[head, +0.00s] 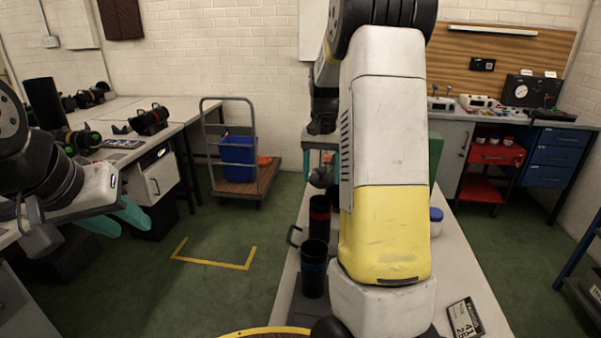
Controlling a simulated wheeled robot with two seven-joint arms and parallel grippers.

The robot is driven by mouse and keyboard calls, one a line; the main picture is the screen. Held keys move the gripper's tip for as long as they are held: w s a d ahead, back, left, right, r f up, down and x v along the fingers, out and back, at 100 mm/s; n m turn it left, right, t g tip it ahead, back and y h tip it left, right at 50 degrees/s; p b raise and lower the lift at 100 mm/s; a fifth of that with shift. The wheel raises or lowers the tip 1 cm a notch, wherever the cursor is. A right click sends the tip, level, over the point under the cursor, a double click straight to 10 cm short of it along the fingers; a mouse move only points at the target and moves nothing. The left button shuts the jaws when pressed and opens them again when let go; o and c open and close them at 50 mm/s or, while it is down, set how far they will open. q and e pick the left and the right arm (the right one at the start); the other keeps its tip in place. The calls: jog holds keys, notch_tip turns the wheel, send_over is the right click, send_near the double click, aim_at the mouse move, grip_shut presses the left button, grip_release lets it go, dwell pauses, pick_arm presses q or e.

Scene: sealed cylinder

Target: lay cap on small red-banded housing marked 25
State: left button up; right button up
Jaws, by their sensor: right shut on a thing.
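A dark cylindrical housing with a red band (319,214) stands upright on the narrow white table, its top open. A dark housing with a blue band (314,268) stands nearer to me. My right gripper (321,172) points down above and behind the red-banded housing, shut on a small dark piece (320,178), apparently the cap. The piece looks apart from the housing. My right arm covers much of the table. My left gripper (136,226) is at the left with its teal fingers apart, empty. No 25 is readable on a housing.
A number card (465,318) lies at the table's (452,262) near right. A blue-lidded jar (436,222) stands right of my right arm. A trolley with a blue bin (237,150) stands behind.

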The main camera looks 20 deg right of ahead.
aim_at(322, 178)
jog(key=shift+f, duration=2.1)
jog(key=shift+f, duration=0.1)
jog(key=o, duration=1.8)
jog(key=shift+c, duration=0.2)
jog(key=shift+r, duration=2.5)
